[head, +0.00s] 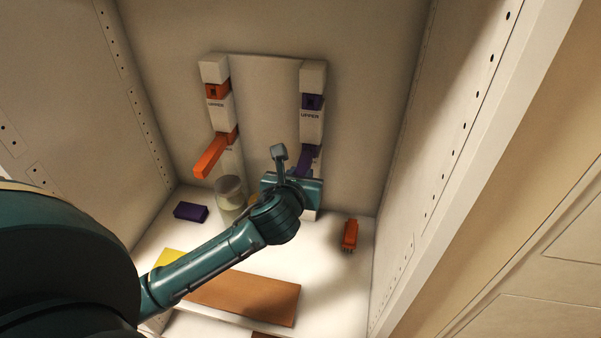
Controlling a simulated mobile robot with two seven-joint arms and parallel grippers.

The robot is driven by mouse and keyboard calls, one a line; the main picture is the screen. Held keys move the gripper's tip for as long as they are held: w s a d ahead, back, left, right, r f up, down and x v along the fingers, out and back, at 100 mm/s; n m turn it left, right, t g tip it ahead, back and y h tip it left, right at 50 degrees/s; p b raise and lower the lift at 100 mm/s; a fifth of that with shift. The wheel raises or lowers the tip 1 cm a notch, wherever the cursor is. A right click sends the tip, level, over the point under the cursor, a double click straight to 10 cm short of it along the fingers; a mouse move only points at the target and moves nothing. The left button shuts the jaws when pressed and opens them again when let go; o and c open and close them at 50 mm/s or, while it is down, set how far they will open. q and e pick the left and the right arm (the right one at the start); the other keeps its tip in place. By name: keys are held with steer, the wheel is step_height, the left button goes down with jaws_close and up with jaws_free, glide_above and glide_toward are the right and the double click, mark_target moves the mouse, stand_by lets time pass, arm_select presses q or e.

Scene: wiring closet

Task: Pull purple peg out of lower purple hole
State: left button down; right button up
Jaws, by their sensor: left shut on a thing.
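The purple peg (303,164) sits at the lower part of the right white post (313,128). My left gripper (297,176) is at the peg and shut on it. The gripper and wrist cover much of the peg and the lower purple hole, so I cannot tell how deep the peg sits. The upper purple hole (313,102) on the same post is in plain view, with an "UPPER" label below it. My right gripper does not show.
An orange peg (211,156) sticks out of the left post (216,72). A jar (230,192), a purple block (191,212), an orange connector (350,235) and a brown board (245,296) are on the white shelf. Closet walls (470,110) close in both sides.

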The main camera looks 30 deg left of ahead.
arm_select(q)
steer(key=shift+s, duration=0.1)
steer(key=s+d, duration=0.1)
steer(key=s, duration=0.5)
steer(key=shift+s+d+r, duration=0.2)
steer(key=shift+d+r, duration=0.05)
steer(key=shift+d, duration=0.1)
stand_by(0.4)
steer(key=v, duration=0.7)
steer(key=shift+w+r, duration=0.2)
steer(key=shift+r, duration=0.2)
steer(key=shift+w+a, duration=0.1)
steer(key=shift+w, duration=0.05)
